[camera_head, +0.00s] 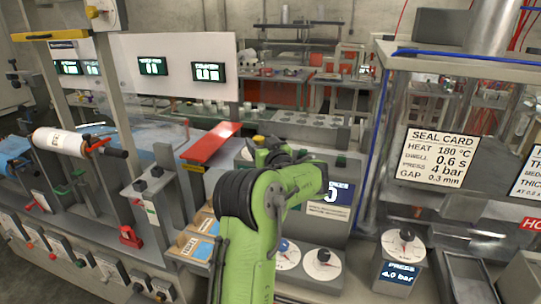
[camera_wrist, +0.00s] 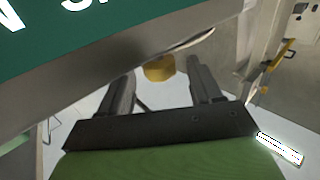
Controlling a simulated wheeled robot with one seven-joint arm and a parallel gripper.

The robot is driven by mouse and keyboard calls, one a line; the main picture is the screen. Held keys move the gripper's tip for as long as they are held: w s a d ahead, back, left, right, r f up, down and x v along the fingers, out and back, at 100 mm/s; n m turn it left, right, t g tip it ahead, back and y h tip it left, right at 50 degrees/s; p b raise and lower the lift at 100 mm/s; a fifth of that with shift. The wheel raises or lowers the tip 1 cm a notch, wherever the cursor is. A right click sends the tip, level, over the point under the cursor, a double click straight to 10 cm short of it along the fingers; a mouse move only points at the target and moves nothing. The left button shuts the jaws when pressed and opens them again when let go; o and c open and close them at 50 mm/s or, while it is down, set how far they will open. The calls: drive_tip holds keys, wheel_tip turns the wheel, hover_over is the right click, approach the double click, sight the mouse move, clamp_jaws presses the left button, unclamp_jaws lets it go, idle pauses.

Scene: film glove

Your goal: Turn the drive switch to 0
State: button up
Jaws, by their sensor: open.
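I cannot tell for sure which control is the drive switch, as no readable label marks it. In the wrist view, a round ochre-yellow piece (camera_wrist: 158,68) shows between the two dark fingers of my gripper (camera_wrist: 162,82), partly hidden by a grey edge. The fingers stand apart, and I cannot tell whether they touch it. In the head view, my gripper (camera_head: 270,150) is small and dark at the end of my green arm, in front of a grey control box (camera_head: 330,228). My arm hides much of that box.
A pressure dial (camera_head: 403,245) stands right. A red slanted bar (camera_head: 212,143) is left of my gripper. A green lettered panel (camera_wrist: 60,25) is close in the wrist view.

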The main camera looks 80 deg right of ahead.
drive_tip(key=b+v, duration=0.4)
drive_tip(key=v, duration=0.9)
drive_tip(key=shift+s+a, duration=0.1)
drive_tip(key=shift+s, duration=0.05)
